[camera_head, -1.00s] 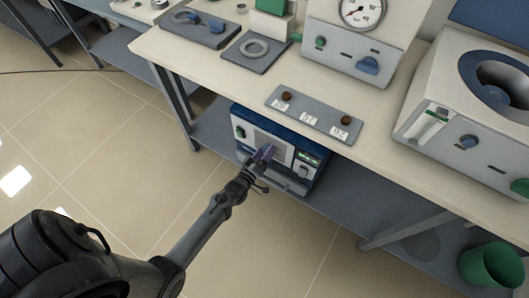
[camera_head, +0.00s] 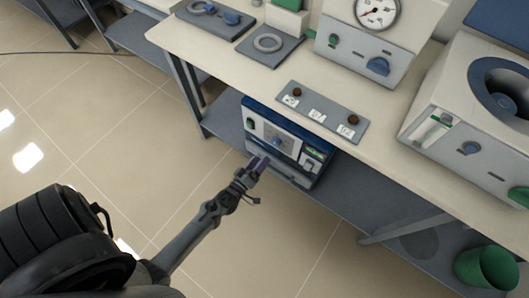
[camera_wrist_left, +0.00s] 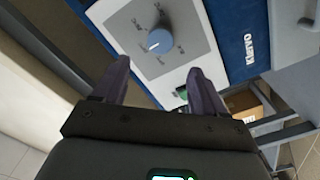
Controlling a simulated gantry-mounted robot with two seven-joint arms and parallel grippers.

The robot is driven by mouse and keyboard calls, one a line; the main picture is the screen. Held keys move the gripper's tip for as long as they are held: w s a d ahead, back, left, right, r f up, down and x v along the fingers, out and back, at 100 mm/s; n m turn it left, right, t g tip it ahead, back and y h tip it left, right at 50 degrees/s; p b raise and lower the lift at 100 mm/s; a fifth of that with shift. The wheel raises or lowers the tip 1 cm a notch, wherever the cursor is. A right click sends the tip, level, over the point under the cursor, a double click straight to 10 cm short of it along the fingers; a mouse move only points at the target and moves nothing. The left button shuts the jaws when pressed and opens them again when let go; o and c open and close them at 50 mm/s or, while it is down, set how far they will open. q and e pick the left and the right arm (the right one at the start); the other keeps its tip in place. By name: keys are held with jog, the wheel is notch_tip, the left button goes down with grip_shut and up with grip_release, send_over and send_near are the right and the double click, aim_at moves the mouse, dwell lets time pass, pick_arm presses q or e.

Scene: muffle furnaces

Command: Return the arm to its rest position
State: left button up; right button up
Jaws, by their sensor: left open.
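My left arm comes in from the lower left of the head view. Its gripper (camera_head: 259,164) is open and empty, in front of the lower part of the blue and white furnace (camera_head: 258,106) on the shelf under the bench. In the left wrist view the two dark fingers (camera_wrist_left: 158,82) stand apart with nothing between them. Past them is the furnace's light panel with a round blue knob (camera_wrist_left: 160,41). A gap between fingers and panel seems to show, but its size is hard to tell. My right gripper is not in view.
The bench (camera_head: 390,118) stands above the furnace, with a grey plate (camera_head: 322,112) of labelled samples near its front edge. A large white device (camera_head: 470,110) stands at right. A green bin (camera_head: 487,268) is at lower right. The tiled floor (camera_head: 100,150) at left is clear.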

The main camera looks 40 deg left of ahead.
pick_arm(q)
jog(key=shift+s+d, duration=0.1)
jog(key=shift+s, duration=0.55)
